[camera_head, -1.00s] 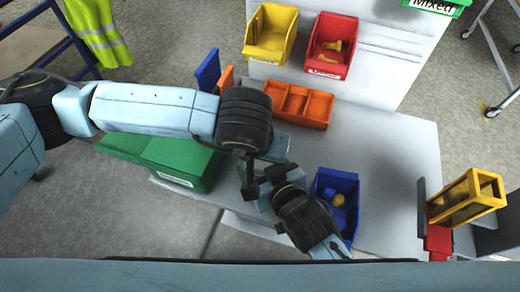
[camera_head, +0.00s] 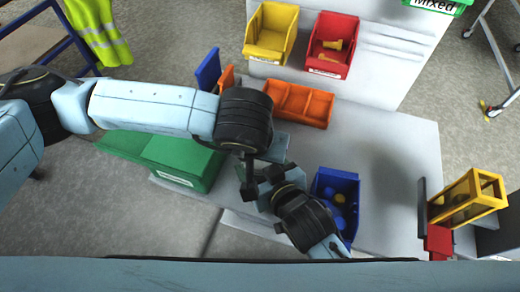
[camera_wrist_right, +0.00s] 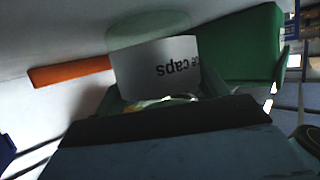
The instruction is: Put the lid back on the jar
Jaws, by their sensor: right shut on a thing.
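A jar (camera_wrist_right: 155,62) with a translucent green body and a white label reading "caps" upside down fills the middle of the right wrist view. Pale and yellow bits show at its near end. My right gripper (camera_head: 262,186) is shut on the jar, with a finger on each side in the wrist view. My left gripper (camera_head: 250,183) comes down from above, close against the right one in the head view. The arms hide most of the jar there, and I cannot tell whether the left jaws are open. I cannot make out the lid clearly.
A blue bin (camera_head: 352,181) with blue and yellow pieces stands right of my right gripper. A green box (camera_head: 180,155) is at left, an orange divided tray (camera_head: 298,104) behind. Yellow (camera_head: 270,33) and red (camera_head: 331,45) bins stand farther back. The white table is clear at right.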

